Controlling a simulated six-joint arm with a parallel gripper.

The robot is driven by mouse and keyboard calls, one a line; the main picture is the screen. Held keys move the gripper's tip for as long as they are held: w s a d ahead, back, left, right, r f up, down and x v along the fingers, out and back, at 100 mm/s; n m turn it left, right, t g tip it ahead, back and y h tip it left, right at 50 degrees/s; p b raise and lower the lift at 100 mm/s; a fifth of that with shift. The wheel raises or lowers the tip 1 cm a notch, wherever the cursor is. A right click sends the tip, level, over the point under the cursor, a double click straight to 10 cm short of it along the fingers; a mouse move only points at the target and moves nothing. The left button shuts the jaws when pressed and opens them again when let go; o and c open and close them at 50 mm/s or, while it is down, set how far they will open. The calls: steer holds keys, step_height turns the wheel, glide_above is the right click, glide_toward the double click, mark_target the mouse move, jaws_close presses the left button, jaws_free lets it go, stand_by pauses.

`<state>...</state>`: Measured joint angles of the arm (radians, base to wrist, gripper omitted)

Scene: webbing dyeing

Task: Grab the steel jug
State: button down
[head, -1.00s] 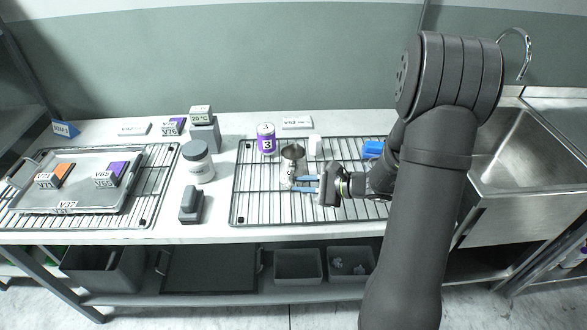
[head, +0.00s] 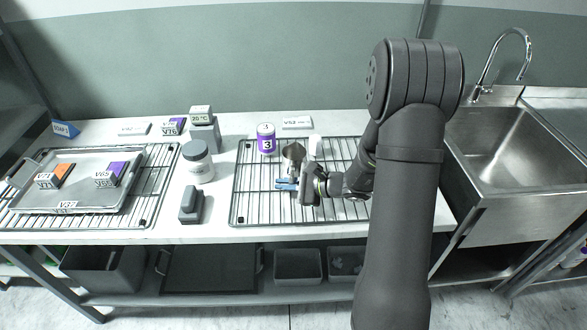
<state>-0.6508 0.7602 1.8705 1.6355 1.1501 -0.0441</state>
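The steel jug (head: 293,154) stands upright on the right wire rack, its dark open mouth facing up. Its lower body is partly hidden by my gripper (head: 286,184). The gripper reaches in from the right with its blue fingers level, at the jug's lower part. The fingers overlap the jug in this view. I cannot tell whether they touch it or have closed on it.

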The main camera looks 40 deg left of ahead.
steer(key=shift+r, duration=0.25)
steer(key=shift+r, duration=0.75)
steer(key=shift+w+d+r, duration=0.1)
steer(key=shift+r, duration=0.55)
steer(key=shift+w+d+r, duration=0.1)
steer(key=shift+r, duration=0.5)
steer(key=a+r+v, duration=0.1)
steer(key=r+v, duration=0.1)
steer(key=v, duration=1)
steer(key=shift+d+r, duration=0.3)
steer(key=shift+r, duration=0.1)
steer(key=shift+w, duration=0.15)
stand_by(1.2)
